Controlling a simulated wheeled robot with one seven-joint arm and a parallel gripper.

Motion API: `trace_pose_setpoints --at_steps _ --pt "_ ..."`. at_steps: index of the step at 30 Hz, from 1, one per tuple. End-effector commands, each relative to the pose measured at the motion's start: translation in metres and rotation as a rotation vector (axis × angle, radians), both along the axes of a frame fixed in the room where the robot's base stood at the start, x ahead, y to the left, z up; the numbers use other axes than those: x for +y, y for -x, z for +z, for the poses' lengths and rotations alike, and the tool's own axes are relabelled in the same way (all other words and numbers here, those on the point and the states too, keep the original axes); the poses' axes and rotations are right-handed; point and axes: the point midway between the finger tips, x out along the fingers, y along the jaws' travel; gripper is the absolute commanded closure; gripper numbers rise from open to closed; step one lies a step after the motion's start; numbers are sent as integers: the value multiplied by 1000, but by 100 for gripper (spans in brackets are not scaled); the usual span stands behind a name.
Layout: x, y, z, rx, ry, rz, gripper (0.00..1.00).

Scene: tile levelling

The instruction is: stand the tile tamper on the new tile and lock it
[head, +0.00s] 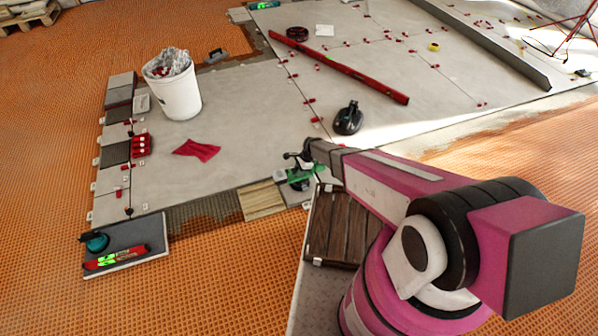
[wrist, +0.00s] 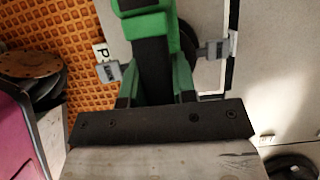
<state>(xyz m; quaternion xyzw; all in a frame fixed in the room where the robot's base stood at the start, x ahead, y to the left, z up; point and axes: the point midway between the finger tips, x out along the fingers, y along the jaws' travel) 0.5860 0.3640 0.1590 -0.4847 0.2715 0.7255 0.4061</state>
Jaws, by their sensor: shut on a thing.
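My gripper (head: 304,160) is at the near edge of the tiled floor in the head view. It is shut on a green and black tool (head: 301,174), which I take to be the tile tamper. In the wrist view the tamper (wrist: 153,45) extends up from between the jaws. A pale grey tile (head: 297,194), probably the new tile, lies below it beside a wood-patterned piece. The tile (wrist: 205,80) also shows around the tamper in the wrist view. The tamper's base is hidden, so I cannot tell whether it touches the tile, nor see its lock.
A black-handled tool (head: 348,119) stands on the tiles nearby. A white bucket (head: 178,98), a red cloth (head: 197,149) and a long red level (head: 338,66) lie farther off. Grey clips (wrist: 108,71) sit at the tile's edges. A dark slatted crate (head: 336,228) is close by my arm.

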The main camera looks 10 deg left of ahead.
Motion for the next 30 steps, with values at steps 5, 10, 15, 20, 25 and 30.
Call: trace_pose_setpoints --at_steps 5,10,15,20,25,30 --pt "0 0 -2 1 -1 0 100" --pt "0 0 -3 0 -1 0 100" --pt "0 0 -3 0 -1 0 100" --pt "0 0 -3 0 -1 0 100" --pt "0 0 -4 1 -1 0 100" --pt "0 0 -6 0 -1 0 100"
